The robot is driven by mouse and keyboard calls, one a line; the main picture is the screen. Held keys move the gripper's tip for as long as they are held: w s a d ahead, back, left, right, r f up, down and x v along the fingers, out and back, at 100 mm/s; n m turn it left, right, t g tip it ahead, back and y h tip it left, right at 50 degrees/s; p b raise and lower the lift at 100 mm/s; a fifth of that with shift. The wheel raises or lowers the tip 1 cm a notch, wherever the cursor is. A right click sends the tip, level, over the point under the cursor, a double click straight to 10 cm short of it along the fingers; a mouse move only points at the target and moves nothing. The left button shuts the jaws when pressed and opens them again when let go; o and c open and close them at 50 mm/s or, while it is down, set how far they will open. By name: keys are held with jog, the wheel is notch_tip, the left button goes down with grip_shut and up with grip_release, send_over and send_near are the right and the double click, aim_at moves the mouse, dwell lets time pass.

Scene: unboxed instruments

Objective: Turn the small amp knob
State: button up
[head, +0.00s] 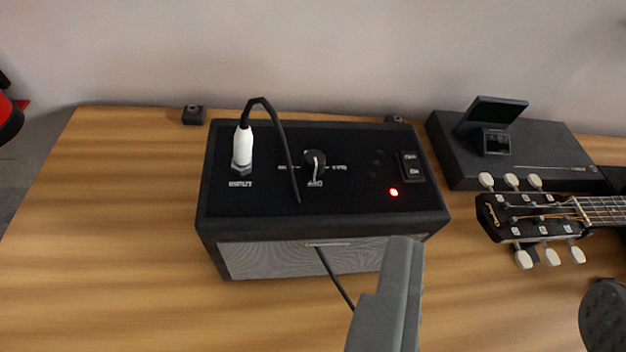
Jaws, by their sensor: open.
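The small black amp knob (314,162), with a pale pointer line, sits on the dark top panel of the black amp (270,205), between the white cable plug and a switch. My grey gripper (402,245) reaches up from the bottom of the view, in front of the right half of the amp's grey grille. It is open and apart from the knob, which lies farther up and to the left. One finger largely overlaps the other, so the gap between them is hard to see. Part of the grille and front edge is hidden behind the gripper.
A white plug (242,148) stands upright in the input jack; its black cable (288,150) arches close left of the knob. A red light (394,192) glows near a black switch (411,165). A guitar headstock (530,217) and flat black case (520,150) lie right. Table left is clear.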

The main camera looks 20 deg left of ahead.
jog(key=w+a+r+n+g, duration=0.2)
jog(key=w+a+n+g, duration=0.4)
jog(key=w, duration=0.3)
jog(key=n+g, duration=0.8)
jog(key=n, duration=0.2)
send_near(314, 156)
jog(key=shift+h, duration=0.4)
jog(key=f, duration=0.8)
jog(key=shift+s+a+f, duration=0.1)
jog(key=shift+a+f, duration=0.1)
jog(key=shift+a, duration=0.2)
jog(key=shift+c, duration=0.2)
grip_shut()
